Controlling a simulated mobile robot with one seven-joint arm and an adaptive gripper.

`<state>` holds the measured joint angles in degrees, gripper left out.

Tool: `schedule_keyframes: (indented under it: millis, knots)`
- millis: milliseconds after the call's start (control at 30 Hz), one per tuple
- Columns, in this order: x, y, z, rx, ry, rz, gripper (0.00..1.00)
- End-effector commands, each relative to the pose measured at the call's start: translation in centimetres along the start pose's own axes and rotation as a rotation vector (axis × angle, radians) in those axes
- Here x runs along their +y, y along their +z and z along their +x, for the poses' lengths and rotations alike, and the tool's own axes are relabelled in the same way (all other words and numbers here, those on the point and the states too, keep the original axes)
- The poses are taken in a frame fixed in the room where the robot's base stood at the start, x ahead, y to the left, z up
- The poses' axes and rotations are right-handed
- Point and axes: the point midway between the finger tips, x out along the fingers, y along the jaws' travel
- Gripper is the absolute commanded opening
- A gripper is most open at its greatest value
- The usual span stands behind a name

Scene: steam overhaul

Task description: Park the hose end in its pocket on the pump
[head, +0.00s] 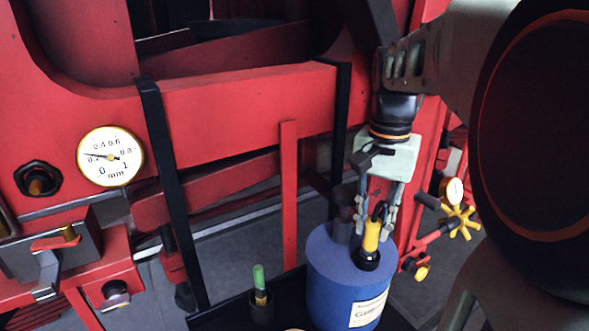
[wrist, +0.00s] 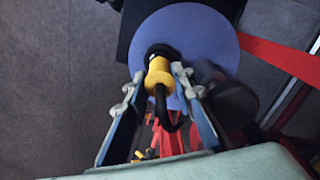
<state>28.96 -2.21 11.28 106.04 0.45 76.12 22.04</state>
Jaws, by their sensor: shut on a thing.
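The blue pump (head: 335,262) is a cylinder with a label on its side. It also shows from above in the wrist view (wrist: 200,30). The yellow hose end (head: 371,236) is upright over the pump's top, its lower end at a black round collar (head: 367,260), which looks like the pocket. I cannot tell how deep it sits. My gripper (head: 376,218) comes down from above and is shut on the hose end, with one finger on each side. In the wrist view the hose end (wrist: 158,74) lies between the fingertips, and the black hose loops from it toward the palm.
A dark upright cylinder (head: 343,212) stands beside the hose end. A green-topped marker in a black holder (head: 260,295) is left of the pump. A yellow valve wheel (head: 460,222) and small gauge (head: 453,191) are to the right. Red frame beams (head: 230,110) stand behind.

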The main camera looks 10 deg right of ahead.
Motion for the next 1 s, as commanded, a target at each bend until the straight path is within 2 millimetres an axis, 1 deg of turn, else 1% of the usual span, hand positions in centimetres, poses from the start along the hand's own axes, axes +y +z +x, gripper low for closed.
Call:
schedule_keyframes:
  millis: [433,467,600,633,867,1000]
  knots:
    - [0.0,0.0,1.5,0.001,0.000,-0.001,0.00]
    - [0.0,0.0,1.3,0.001,0.000,-0.001,0.26]
    - [0.0,0.0,1.3,0.001,0.000,-0.001,0.42]
    - [0.0,0.0,1.3,0.001,0.000,-0.001,0.43]
    - [0.0,0.0,1.3,0.000,0.000,0.000,0.43]
    - [0.0,0.0,0.6,0.001,0.000,-0.001,0.43]
